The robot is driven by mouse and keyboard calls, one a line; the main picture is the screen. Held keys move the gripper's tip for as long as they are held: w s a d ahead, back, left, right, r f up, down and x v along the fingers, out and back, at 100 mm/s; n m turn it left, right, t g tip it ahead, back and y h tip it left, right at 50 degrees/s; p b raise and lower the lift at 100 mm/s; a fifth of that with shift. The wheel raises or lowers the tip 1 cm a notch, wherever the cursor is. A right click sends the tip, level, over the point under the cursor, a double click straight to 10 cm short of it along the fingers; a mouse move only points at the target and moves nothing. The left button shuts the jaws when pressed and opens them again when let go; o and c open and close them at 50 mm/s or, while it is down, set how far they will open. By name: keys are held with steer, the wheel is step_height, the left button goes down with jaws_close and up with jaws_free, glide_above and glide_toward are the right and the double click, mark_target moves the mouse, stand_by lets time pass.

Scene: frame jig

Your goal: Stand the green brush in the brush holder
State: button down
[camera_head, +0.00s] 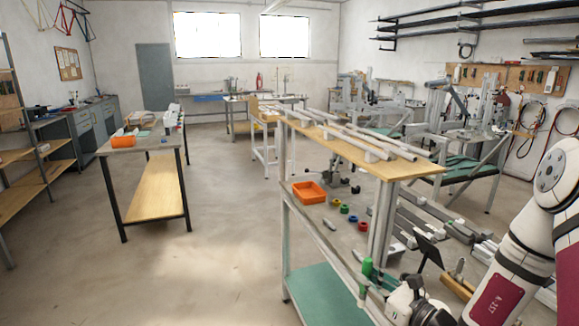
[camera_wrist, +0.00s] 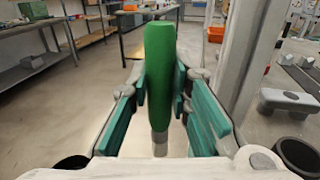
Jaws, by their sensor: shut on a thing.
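The green brush (camera_wrist: 160,65) stands roughly upright between the teal finger pads of my gripper (camera_wrist: 162,95) in the wrist view. Its thick green end is up and a narrower greyish part shows below. In the head view the green brush (camera_head: 367,267) shows at the lower middle, beside my gripper (camera_head: 376,283), near the front edge of the workbench. My gripper is shut on the brush. The lower end of the brush is partly hidden. I cannot pick out the brush holder with certainty in either view.
An orange bin (camera_head: 309,192) and several small coloured rings (camera_head: 344,208) lie on the bench's middle level. Metal tubes (camera_head: 350,135) lie on its wooden top shelf. A bench post (camera_head: 383,220) rises close by. Another table (camera_head: 150,145) stands at the left, with open floor between.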

steer(key=s+d+r+h, duration=0.1)
steer(key=s+d+r, duration=0.9)
steer(key=s+r, duration=0.1)
steer(key=w+d+f, duration=0.1)
steer(key=w+f, duration=0.1)
steer(key=w, duration=0.6)
steer(key=w+d+f+m+b, duration=0.1)
steer(key=w+f, duration=0.2)
steer(key=w, duration=0.4)
steer(key=shift+w+d+f+t, duration=0.2)
steer(key=shift+w+t, duration=0.15)
steer(key=shift+t, duration=0.05)
steer(key=shift+f, duration=0.1)
steer(key=c, duration=1.5)
jaws_free()
